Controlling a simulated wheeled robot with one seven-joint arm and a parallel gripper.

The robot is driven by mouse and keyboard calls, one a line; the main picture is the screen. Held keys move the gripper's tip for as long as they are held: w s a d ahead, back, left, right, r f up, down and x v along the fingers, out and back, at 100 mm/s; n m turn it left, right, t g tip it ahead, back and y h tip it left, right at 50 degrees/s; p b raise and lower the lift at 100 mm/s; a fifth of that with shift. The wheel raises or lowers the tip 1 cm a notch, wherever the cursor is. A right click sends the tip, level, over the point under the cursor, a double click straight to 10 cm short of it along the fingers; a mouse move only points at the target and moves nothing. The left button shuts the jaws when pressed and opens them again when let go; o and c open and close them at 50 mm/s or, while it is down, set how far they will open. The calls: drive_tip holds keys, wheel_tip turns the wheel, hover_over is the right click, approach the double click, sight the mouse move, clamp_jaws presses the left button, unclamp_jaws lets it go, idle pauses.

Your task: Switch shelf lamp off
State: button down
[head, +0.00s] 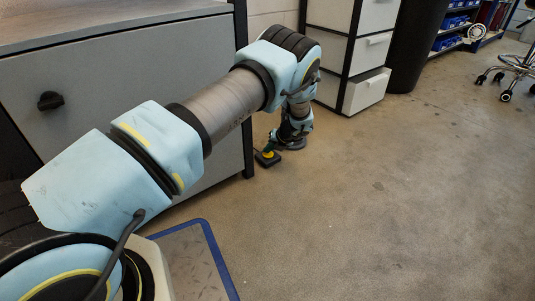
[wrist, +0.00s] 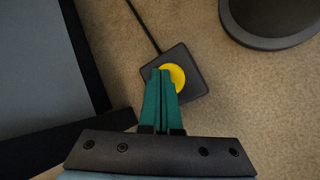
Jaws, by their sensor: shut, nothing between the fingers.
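A square black floor switch with a round yellow button (wrist: 177,74) lies on the floor, and a black cable runs from it to the upper left in the wrist view. The switch (head: 267,159) also shows small in the head view, near the foot of the grey cabinet. My gripper (wrist: 160,72) points down with its teal fingers together and empty. The fingertips overlap the left part of the button in the wrist view; I cannot tell whether they touch it. A shelf lamp cannot be made out in either view.
A round dark base (wrist: 268,22) stands on the floor close to the switch, to its upper right in the wrist view. The grey cabinet (head: 150,90) is to the left. A drawer unit (head: 350,55) stands behind. Open floor (head: 400,190) lies to the right.

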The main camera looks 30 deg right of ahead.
sight(269, 155)
idle(0.3)
drive_tip(key=shift+r+p, duration=0.85)
drive_tip(key=shift+p, duration=0.05)
wheel_tip(269, 155, up, 6)
drive_tip(key=p, duration=0.5)
